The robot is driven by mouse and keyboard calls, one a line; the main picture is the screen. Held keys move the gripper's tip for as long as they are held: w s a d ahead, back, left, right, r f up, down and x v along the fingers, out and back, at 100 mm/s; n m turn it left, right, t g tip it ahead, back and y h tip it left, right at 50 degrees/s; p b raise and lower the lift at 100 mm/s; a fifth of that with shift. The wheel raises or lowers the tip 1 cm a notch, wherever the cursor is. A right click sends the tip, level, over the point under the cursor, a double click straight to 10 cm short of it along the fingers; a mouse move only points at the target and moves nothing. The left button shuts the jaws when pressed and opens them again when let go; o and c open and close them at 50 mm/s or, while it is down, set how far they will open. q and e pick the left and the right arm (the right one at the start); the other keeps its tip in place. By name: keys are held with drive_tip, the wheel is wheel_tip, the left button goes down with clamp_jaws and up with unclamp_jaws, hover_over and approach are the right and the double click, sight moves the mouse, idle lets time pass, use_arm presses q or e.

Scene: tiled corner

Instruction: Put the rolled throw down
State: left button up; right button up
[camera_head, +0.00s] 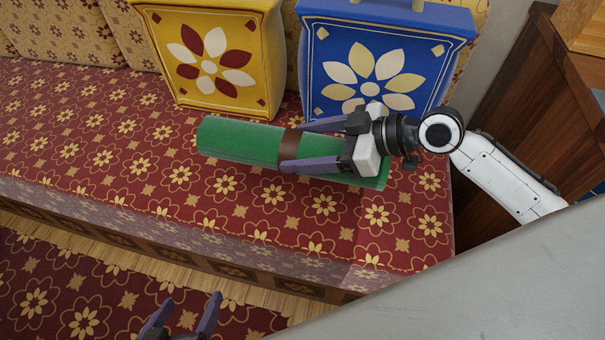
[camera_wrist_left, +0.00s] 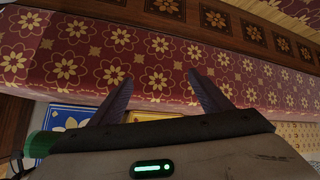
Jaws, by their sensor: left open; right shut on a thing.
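The rolled throw (camera_head: 240,143) is a green cylinder with a brown band around its middle, lying lengthwise left to right over the red patterned bench seat (camera_head: 130,155). My right gripper (camera_head: 293,147) comes in from the right and is shut on the throw, one finger along each long side near the band. I cannot tell whether the throw touches the seat or hangs just above it. My left gripper (camera_head: 184,314) is open and empty at the bottom, in front of the bench. Its fingers also show in the left wrist view (camera_wrist_left: 163,92).
A yellow flowered case (camera_head: 250,25) and a blue flowered case (camera_head: 320,85) stand behind the throw. A wooden cabinet (camera_head: 520,95) is at the right. A grey surface (camera_head: 480,290) fills the lower right. The seat left of the throw is clear.

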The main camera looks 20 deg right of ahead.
wheel_tip(320, 180, down, 6)
drive_tip(key=shift+w+r+b, duration=0.1)
drive_tip(key=shift+r+b, duration=0.05)
drive_tip(key=shift+b, duration=0.75)
use_arm(q)
drive_tip(key=shift+w+d+f+m+g+h+b, duration=0.15)
drive_tip(key=shift+w+d+f+m+g+b, duration=0.1)
drive_tip(key=shift+d+f+g+b, duration=0.35)
drive_tip(key=shift+w+d+f+m+g+h+b, duration=0.25)
drive_tip(key=shift+d+f, duration=0.25)
drive_tip(key=shift+f, duration=0.25)
use_arm(e)
drive_tip(key=shift+f, duration=2.45)
drive_tip(key=shift+f, duration=0.15)
drive_tip(key=o, duration=1.5)
drive_tip(key=shift+f, duration=0.1)
drive_tip(key=shift+o, duration=0.2)
